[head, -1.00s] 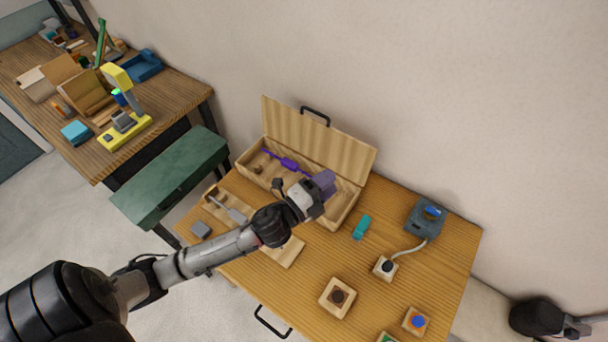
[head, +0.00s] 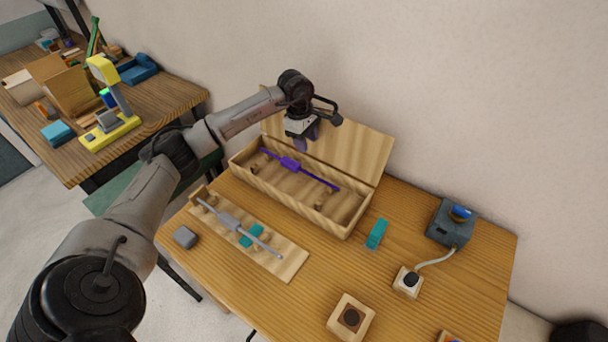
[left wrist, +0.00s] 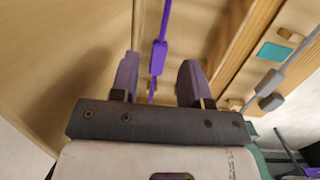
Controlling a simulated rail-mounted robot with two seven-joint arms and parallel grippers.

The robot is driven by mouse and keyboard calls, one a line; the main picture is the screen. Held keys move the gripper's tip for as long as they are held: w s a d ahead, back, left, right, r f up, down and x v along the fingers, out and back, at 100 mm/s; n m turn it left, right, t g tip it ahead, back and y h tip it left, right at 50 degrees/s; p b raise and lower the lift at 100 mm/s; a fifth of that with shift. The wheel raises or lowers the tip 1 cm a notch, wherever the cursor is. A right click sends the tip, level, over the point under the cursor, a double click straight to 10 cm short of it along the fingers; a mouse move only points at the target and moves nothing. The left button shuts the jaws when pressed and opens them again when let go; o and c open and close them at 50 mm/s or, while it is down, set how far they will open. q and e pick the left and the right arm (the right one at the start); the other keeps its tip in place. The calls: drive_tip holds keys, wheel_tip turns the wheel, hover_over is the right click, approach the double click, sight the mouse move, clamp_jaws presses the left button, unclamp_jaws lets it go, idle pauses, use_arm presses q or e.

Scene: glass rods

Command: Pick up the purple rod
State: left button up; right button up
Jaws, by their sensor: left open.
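The purple rod (head: 316,175) lies in the open wooden box (head: 293,199), raised on small wooden supports, with a thicker grip near its left part. My left gripper (head: 304,142) is over the box, pointing down, just above and behind the rod's thick part in the head view. It is open and empty. In the left wrist view the rod's thick part (left wrist: 158,58) shows between the two purple-grey fingers of my left gripper (left wrist: 158,78), beyond their tips. I cannot tell the exact gap. My right gripper is not in view.
The box's raised lid (head: 350,150) stands behind the rod, close to my left arm. A grey rod (head: 232,220) rests on a wooden holder (head: 290,267) in front. A teal block (head: 376,233) and a grey-blue device (head: 449,224) stand to the right.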

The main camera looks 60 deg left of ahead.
use_arm(q)
drive_tip(key=s+a+g+y, duration=0.1)
drive_tip(key=a, duration=0.3)
hover_over(295, 164)
drive_tip(key=shift+y, duration=0.3)
drive_tip(key=f, duration=0.3)
drive_tip(key=f+b, duration=0.1)
drive_tip(key=f, duration=0.3)
drive_tip(key=shift+w+a+f, duration=0.1)
drive_tip(key=shift+a, duration=0.1)
drive_tip(key=f, duration=0.4)
drive_tip(key=shift+d, duration=0.25)
drive_tip(key=shift+f, duration=0.75)
drive_tip(key=shift+c, duration=0.3)
drive_tip(key=c, duration=0.6)
drive_tip(key=shift+c, duration=0.2)
drive_tip(key=shift+r, duration=0.15)
